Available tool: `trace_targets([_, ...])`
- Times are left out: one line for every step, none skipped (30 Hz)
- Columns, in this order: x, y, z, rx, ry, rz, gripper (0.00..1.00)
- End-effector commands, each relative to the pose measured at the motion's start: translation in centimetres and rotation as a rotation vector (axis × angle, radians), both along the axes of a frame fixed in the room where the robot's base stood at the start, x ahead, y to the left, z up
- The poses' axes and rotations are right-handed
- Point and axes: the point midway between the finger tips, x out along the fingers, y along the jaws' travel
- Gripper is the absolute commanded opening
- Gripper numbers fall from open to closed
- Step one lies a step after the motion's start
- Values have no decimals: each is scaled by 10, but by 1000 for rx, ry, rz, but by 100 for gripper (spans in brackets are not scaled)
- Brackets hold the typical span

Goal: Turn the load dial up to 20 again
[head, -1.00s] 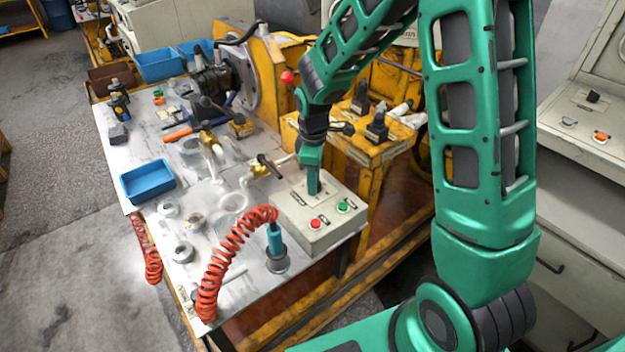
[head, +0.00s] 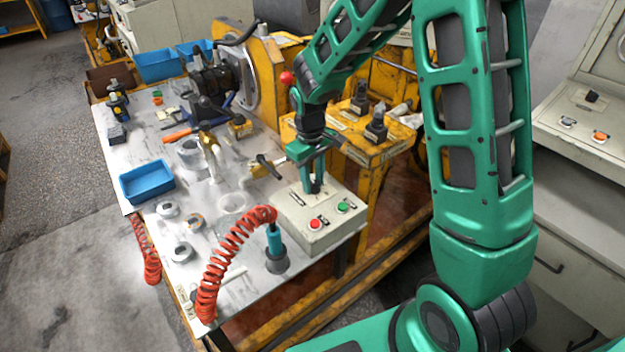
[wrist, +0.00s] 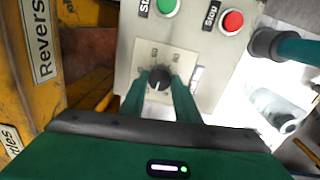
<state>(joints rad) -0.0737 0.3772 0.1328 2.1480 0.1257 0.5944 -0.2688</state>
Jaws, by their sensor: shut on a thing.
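The load dial (wrist: 160,75) is a black knob with a pale pointer mark, set on a light square plate on the grey control box (head: 322,222). In the wrist view the mark is near the knob's lower-left side. In the head view the fingers hide the dial.
The box also carries a red Stop button (head: 316,223) and a green Start button (head: 343,206). A coiled red hose (head: 207,275) arches in front, near a teal-handled tool (head: 274,240). A brass valve (head: 262,167) stands left of the box.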

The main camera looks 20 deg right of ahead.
Motion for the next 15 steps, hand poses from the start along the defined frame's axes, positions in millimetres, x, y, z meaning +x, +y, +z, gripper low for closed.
trace_targets([4, -3, 2, -4, -10, -48, 6])
trace_targets([4, -3, 2, -4, -10, -74, 6])
trace_targets([4, -3, 2, -3, -10, -108, 6])
trace_targets([4, -3, 2, -3, -10, -131, 6])
trace_targets([4, -3, 2, -3, -10, -154, 6])
trace_targets([5, -3, 2, -3, -10, -184, 6])
trace_targets([5, -3, 2, -3, -11, -206, 6])
trace_targets([5, -3, 2, -3, -11, -226, 6])
trace_targets([5, -3, 2, -2, -11, -251, 6])
trace_targets([5, -3, 2, -3, -11, -269, 6])
trace_targets([5, -3, 2, -3, -11, -285, 6])
trace_targets([5, -3, 2, -2, -12, -305, 6])
trace_targets([5, -3, 2, -2, -12, -320, 6])
trace_targets([5, -3, 2, -2, -13, -332, 6])
trace_targets([5, -3, 2, -2, -12, -348, 6])
